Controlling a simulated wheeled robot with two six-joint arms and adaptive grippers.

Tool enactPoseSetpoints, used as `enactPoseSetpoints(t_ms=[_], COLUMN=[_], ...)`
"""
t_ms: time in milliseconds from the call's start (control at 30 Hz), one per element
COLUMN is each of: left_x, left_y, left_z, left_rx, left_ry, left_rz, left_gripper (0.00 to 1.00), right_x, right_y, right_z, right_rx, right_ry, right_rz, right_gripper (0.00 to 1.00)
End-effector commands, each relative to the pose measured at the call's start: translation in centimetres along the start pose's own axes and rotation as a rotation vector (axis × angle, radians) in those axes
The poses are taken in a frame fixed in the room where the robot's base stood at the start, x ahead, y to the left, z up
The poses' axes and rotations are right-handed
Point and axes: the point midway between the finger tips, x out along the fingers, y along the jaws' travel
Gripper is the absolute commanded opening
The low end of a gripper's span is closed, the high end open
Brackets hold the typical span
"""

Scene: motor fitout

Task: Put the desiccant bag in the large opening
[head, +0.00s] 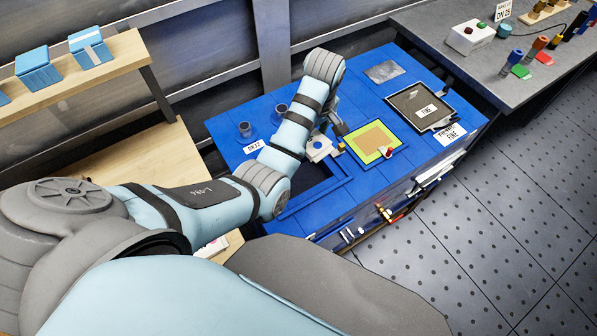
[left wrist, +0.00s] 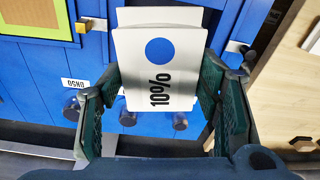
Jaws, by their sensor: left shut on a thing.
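The white desiccant bag (left wrist: 185,78), a flat rectangle with a blue dot and "10%" print, is between the fingers of my left gripper (left wrist: 158,88) in the left wrist view. The gripper is shut on it. In the head view the bag (head: 319,148) shows small, below my left gripper (head: 336,128), above the blue bench (head: 340,206). A dark rectangular opening (head: 308,177) lies in the bench just to its front left, partly hidden by my left arm. I cannot tell whether the bag touches the bench. My right gripper is not in view.
A yellow-green framed panel (head: 374,143) with a small red-and-white item lies right of the bag. A dark tray (head: 418,105) stands farther right. Two dark round fittings stand at the bench's back left. A wooden shelf (head: 110,55) with blue boxes is at left.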

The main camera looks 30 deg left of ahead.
Motion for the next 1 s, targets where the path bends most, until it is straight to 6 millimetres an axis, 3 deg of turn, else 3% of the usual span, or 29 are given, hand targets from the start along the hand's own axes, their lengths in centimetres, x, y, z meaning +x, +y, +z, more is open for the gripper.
enactPoseSetpoints(t_ms=[67,167,233,500,833,1000], left_x=[-0.3,1.8,4.3,13.5,19.3,19.7], left_y=[-0.9,-1.3,-1.4,-1.4,-1.2,-1.2], left_z=[-1.4,-1.8,-1.5,-0.3,0.4,0.4], left_rx=[0.103,0.166,0.168,0.167,0.167,0.167], left_ry=[0.008,0.011,0.009,0.009,0.009,0.01], left_rz=[0.012,0.019,0.017,0.015,0.016,0.019], left_gripper=[0.2,0.2,0.2,0.2,0.2,0.2], right_x=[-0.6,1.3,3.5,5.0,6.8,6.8], right_y=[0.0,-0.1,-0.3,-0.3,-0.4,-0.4], right_z=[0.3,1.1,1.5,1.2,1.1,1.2], right_rx=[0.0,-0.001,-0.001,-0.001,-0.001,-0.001], right_ry=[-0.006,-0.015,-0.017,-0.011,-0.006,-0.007], right_rz=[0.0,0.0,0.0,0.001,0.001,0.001], right_gripper=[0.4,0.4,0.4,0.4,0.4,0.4])
